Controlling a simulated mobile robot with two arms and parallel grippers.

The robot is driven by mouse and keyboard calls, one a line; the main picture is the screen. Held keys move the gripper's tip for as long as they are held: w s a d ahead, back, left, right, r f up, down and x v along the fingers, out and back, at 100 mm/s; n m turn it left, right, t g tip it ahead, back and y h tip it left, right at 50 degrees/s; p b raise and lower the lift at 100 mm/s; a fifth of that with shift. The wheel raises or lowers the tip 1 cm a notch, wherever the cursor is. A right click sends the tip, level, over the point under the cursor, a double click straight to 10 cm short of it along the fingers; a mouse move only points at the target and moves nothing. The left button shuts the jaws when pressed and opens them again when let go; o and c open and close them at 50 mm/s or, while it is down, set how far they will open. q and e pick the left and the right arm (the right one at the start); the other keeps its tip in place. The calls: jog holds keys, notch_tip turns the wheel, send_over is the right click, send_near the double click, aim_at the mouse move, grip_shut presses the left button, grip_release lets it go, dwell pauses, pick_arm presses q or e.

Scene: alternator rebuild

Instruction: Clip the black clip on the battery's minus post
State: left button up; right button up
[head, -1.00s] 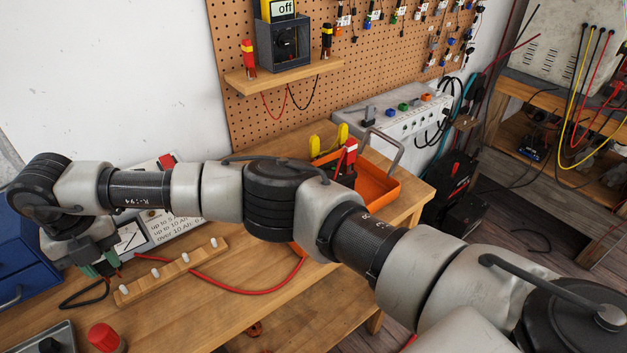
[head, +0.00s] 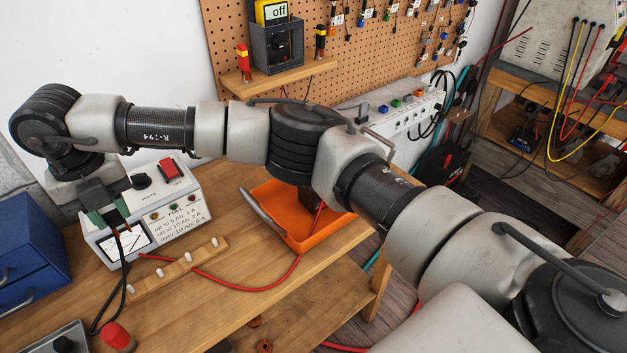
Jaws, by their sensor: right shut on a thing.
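My right gripper (head: 110,217) is at the left, in front of the charger (head: 160,212). It is shut on the black clip (head: 119,231), which is small and partly hidden by the fingers; a black cable hangs from it. The battery (head: 307,198) stands in the orange tray (head: 272,212) right of the charger. My right arm covers most of it, and its minus post cannot be seen. The gripper and clip are well to the left of the battery, apart from it. My left gripper is out of view.
A wooden strip with white pegs (head: 178,268) lies before the charger. A red cable (head: 235,287) runs across the bench to the tray. A blue drawer box (head: 30,255) stands at the left, a red-capped thing (head: 117,335) in front.

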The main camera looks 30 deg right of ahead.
jog(key=s+d+b, duration=0.1)
jog(key=d+b, duration=0.5)
jog(key=d, duration=3.1)
jog(key=f+b, duration=0.1)
jog(key=f, duration=0.1)
jog(key=f+b, duration=0.1)
jog(key=f, duration=0.1)
jog(key=shift+s+d, duration=0.15)
jog(key=shift+d, duration=0.05)
jog(key=shift+f+b, duration=0.4)
jog(key=shift+f, duration=0.2)
jog(key=shift+f, duration=0.15)
jog(key=shift+f+b, duration=0.75)
jog(key=shift+f, duration=0.3)
jog(key=o, duration=0.8)
